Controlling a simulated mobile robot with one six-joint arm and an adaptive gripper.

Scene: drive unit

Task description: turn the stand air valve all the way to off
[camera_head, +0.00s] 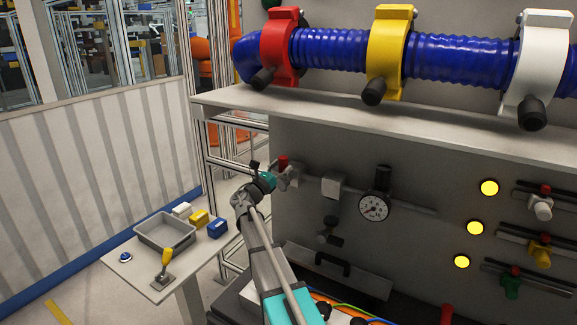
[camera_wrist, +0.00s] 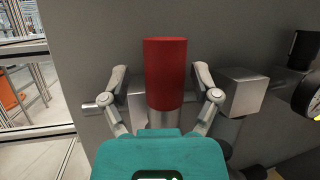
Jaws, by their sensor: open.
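The stand air valve shows as a red handle (camera_head: 283,162) on the thin grey pipe at the left of the panel. In the wrist view its red grip (camera_wrist: 166,72) stands upright, with a metal stem below it partly hidden by my gripper's teal body. My gripper (camera_head: 275,176) is at the valve. In the wrist view my gripper (camera_wrist: 160,78) is open, with one finger on each side of the red grip and a visible gap on both sides. I cannot tell how deep the grip sits between the fingers.
A grey block (camera_head: 332,186) and a pressure gauge (camera_head: 374,207) sit on the pipe right of the valve. A shelf (camera_head: 360,112) with a blue hose (camera_head: 330,48) overhangs above. A small table with a grey tray (camera_head: 165,236) stands at the left.

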